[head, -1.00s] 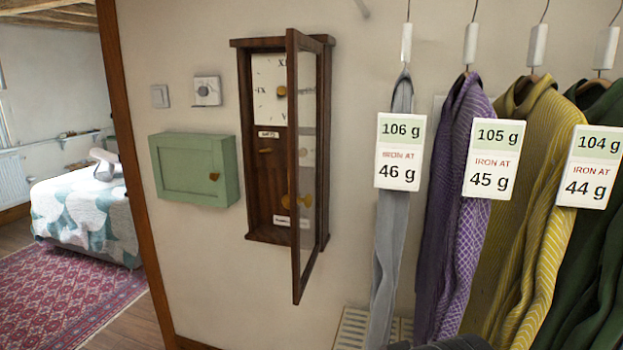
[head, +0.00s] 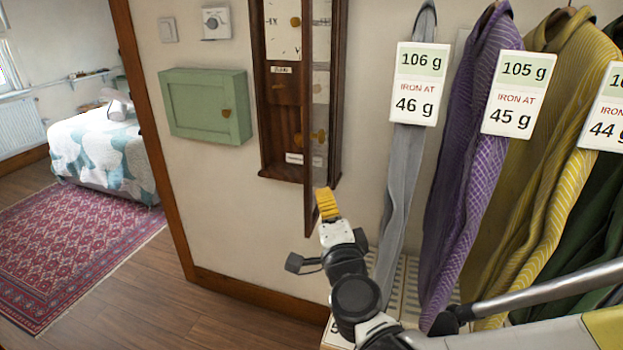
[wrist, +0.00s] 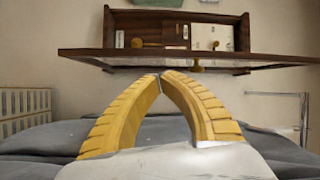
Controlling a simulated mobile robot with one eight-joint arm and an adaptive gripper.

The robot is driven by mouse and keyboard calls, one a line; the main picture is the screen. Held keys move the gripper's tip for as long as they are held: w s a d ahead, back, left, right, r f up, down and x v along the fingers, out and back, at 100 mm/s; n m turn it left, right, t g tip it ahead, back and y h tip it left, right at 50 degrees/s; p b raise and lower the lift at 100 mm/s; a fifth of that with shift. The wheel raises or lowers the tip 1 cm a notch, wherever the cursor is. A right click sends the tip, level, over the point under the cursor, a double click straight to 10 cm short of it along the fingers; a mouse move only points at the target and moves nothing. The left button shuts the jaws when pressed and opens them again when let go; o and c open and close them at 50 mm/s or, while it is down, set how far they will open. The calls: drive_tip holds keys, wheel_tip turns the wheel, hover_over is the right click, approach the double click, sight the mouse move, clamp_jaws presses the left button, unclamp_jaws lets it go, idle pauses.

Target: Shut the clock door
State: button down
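The wall clock (head: 259,110) has a dark wooden case with a white dial, a pendulum and a brass-coloured knob inside. Its glazed clock door (head: 308,120) stands open, swung out from the case and seen nearly edge-on. The door's top is cut off in the head view. My gripper (head: 325,192), with ribbed yellow fingers, is at the door's lower part, on its right side. In the wrist view the fingertips (wrist: 160,76) meet with nothing between them, just short of the door frame (wrist: 120,54). Whether they touch the door I cannot tell.
A green wall cabinet (head: 207,105) hangs left of the clock, below a dial control (head: 215,22) and a switch (head: 168,30). Tagged hanging garments, such as the grey one (head: 405,170) and the purple one (head: 470,160), crowd the right. The wall below the cabinet is clear.

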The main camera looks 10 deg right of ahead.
drive_tip(key=d+f+m+g+h, duration=0.1)
drive_tip(key=d+f+m+h, duration=0.2)
drive_tip(key=f+m, duration=0.15)
drive_tip(key=w+a+b, duration=0.1)
drive_tip(key=w+b, duration=0.1)
drive_tip(key=w, duration=0.9)
drive_tip(key=shift+w+r+b, duration=0.15)
drive_tip(key=shift+r+b, duration=0.15)
drive_tip(key=shift+b, duration=0.1)
drive_tip(key=shift+a, duration=0.1)
